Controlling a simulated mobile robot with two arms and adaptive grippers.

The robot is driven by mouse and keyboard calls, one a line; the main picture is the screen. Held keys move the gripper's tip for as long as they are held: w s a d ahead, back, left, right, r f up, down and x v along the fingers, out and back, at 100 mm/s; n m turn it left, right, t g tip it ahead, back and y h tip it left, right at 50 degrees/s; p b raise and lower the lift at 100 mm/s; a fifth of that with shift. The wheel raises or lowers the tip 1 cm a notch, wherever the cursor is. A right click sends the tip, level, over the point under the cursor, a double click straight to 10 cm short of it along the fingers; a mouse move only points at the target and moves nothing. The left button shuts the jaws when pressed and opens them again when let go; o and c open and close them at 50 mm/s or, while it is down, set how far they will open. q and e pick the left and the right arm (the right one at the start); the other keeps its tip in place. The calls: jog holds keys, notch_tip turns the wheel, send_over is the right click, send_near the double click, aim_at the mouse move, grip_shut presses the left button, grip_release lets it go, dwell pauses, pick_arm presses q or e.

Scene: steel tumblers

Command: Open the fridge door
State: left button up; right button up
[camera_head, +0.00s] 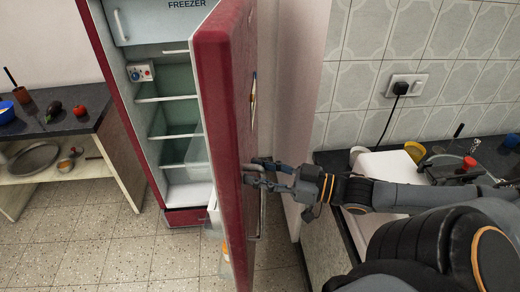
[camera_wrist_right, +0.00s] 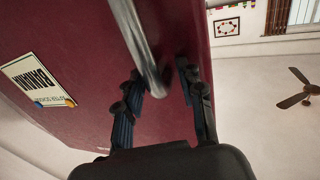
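The red fridge (camera_head: 100,62) stands at the left with its door (camera_head: 213,110) swung wide open. Green-lined shelves and a small freezer flap show inside. My right gripper (camera_head: 258,174) is at the outer face of the door, near the metal handle. In the right wrist view the handle (camera_wrist_right: 143,42) runs down between the spread fingers of my right gripper (camera_wrist_right: 162,78). The handle is nearer the left fingers, and a gap shows on its right. I cannot tell whether any finger touches it. My left gripper is out of view.
A dark counter (camera_head: 55,122) with fruit and bowls stands left of the fridge. A second counter (camera_head: 345,158) with a white board and dishes lies at the right, under my right arm. Tiled floor (camera_head: 75,245) is clear before the fridge.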

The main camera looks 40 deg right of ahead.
aim_at(243, 157)
jog(key=shift+r, duration=2.05)
